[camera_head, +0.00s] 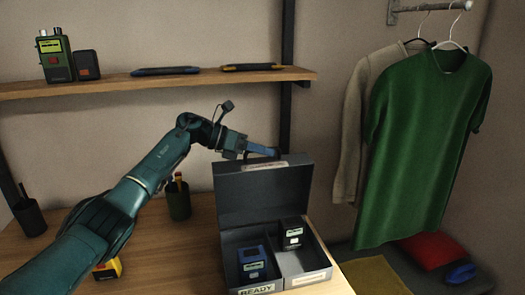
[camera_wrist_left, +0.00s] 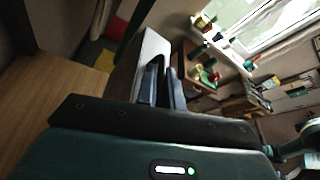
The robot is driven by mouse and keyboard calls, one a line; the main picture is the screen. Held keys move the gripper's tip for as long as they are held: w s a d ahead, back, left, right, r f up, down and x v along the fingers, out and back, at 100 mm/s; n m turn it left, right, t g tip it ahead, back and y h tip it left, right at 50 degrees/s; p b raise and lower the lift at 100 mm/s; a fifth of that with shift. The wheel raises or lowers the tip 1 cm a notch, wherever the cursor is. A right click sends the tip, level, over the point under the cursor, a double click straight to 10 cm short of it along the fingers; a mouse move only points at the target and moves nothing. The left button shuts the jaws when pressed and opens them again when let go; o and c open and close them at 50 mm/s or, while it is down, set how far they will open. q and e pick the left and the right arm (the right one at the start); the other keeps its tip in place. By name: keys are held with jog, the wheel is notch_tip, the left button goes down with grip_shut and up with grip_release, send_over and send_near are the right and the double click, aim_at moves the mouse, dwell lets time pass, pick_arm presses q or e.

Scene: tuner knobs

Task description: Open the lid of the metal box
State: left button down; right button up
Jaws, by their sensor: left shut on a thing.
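The dark grey metal box (camera_head: 224,246) stands on the wooden table at the lower middle of the head view. Its lid (camera_head: 262,190) is raised and stands roughly upright at the back of the box, with a pale label near its top edge. My left gripper (camera_head: 266,153) is at the top edge of the lid, shut on it. In the left wrist view the lid (camera_wrist_left: 152,52) shows as a grey panel at the fingers of my left gripper (camera_wrist_left: 162,88). My right gripper is not in view.
Inside the box are a blue device (camera_head: 252,262) and a black device (camera_head: 293,234) in separate compartments. A shelf (camera_head: 200,80) runs above. Clothes (camera_head: 425,150) hang at right.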

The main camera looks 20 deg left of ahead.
pick_arm(q)
jog(key=shift+f, duration=0.1)
jog(key=c, duration=1.8)
grip_release()
